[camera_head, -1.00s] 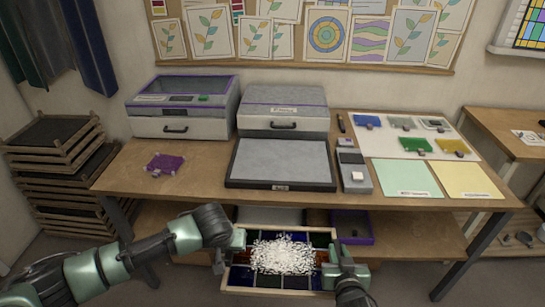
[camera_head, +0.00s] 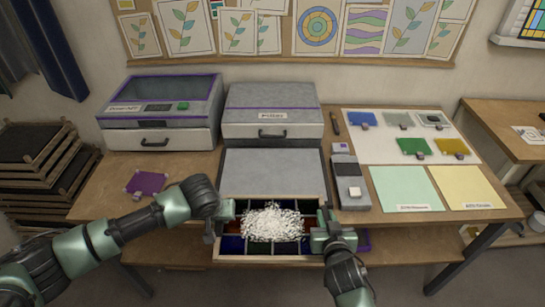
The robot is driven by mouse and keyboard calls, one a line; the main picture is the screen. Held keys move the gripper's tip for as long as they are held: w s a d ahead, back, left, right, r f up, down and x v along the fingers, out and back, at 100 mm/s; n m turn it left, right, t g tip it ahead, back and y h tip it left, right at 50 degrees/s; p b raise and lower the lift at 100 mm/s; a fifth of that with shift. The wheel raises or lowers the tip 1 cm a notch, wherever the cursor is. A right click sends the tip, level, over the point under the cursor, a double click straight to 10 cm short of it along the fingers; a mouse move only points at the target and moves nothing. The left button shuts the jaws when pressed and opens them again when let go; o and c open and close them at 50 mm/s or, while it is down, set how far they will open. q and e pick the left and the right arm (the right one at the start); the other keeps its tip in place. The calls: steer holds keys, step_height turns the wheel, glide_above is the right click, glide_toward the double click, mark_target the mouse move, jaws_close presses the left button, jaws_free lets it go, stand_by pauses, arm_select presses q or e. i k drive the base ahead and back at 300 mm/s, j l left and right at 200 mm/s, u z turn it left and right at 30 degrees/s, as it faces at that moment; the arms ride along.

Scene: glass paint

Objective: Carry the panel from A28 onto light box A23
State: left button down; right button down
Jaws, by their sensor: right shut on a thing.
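The panel (camera_head: 262,259) is a wooden-rimmed frame of red, blue and green glass with a heap of white granules on its middle. It is held about level at the table's front edge and overlaps the near part of the light box. Light box A23 (camera_head: 272,172) is a flat grey slab on the table; its near edge and label are hidden by the panel. My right gripper (camera_head: 325,232) is shut on the panel's right rim. My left gripper (camera_head: 226,212) is at the left rim and seems to grip it; its fingers are small here. The A28 label is not readable.
Two lidded machines (camera_head: 160,112) (camera_head: 272,115) stand behind the light box. A grey device (camera_head: 350,182) is close on its right, with a green sheet (camera_head: 405,189) beyond. A purple piece (camera_head: 146,184) lies on the left. The light box top looks clear.

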mark_target(272, 173)
steer(key=i, duration=0.9)
